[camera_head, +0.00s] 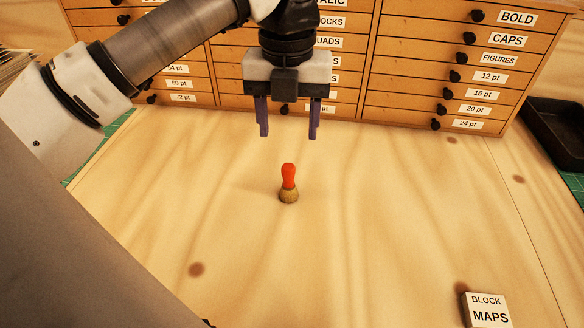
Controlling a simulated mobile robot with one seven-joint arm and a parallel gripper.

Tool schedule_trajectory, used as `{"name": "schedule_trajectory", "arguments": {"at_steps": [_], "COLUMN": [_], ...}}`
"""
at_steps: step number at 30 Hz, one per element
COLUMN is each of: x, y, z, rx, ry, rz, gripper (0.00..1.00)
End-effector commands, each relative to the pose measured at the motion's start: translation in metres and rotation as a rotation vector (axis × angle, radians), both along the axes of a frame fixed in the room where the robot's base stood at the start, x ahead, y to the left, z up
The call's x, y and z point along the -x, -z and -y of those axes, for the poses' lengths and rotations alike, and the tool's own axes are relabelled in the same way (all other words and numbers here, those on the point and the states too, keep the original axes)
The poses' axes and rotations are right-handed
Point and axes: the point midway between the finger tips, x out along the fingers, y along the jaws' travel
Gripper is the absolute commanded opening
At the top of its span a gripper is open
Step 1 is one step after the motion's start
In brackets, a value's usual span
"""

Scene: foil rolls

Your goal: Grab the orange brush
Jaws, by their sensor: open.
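The orange brush (289,182) stands upright on the wooden tabletop (400,220), near the middle of the view. Its orange handle points up and its tan bristle end rests on the wood. My gripper (288,136) hangs above and behind the brush in the picture, fingers pointing down. Its two dark purple fingers are spread apart with nothing between them. The fingertips look clear of the brush; the exact height gap cannot be told from this one view.
A wooden cabinet of labelled drawers (410,75) with dark knobs stands along the back, behind my gripper. A white block labelled BLOCK MAPS (488,312) lies at the front right. A dark tray (555,130) sits at the far right. The wood around the brush is clear.

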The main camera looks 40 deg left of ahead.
Motion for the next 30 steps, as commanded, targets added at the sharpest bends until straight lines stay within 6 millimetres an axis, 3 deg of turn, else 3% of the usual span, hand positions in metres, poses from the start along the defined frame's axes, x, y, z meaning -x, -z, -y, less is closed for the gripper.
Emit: {"name": "schedule_trajectory", "arguments": {"at_steps": [12, 20, 30], "x": [0.000, 0.000, -0.002], "y": [0.071, 0.090, 0.133], "z": [0.000, 0.000, -0.001], "rx": [0.003, 0.004, 0.002], "ry": [0.001, 0.001, 0.001], "rz": [-0.002, 0.000, 0.000], "gripper": [0.57, 0.57, 0.57]}}
